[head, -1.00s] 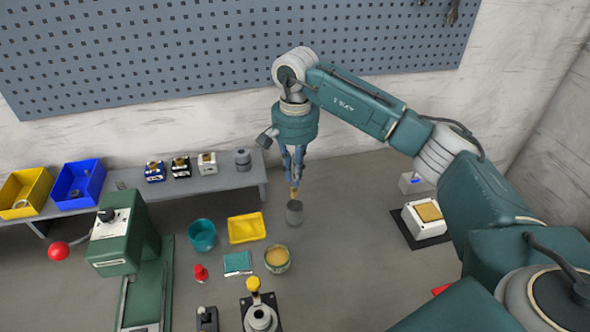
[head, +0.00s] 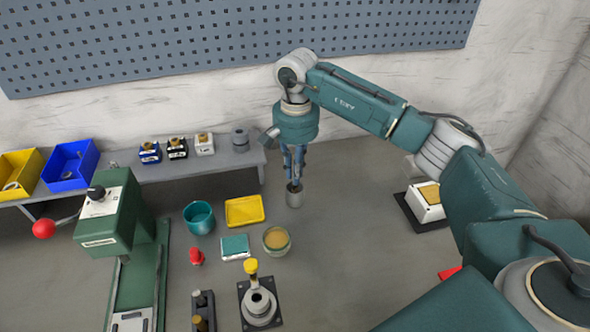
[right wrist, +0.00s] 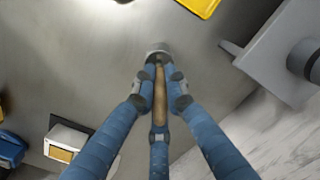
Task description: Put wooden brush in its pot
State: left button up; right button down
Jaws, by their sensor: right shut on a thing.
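My left gripper is not in view.
A green press (head: 125,220) is farther left. A shelf (head: 215,163) with small boxes runs behind.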

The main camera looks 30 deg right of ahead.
jog(key=c, duration=1.7)
grip_release()
notch_tip(320, 180, up, 12)
jog(key=shift+d+f, duration=0.1)
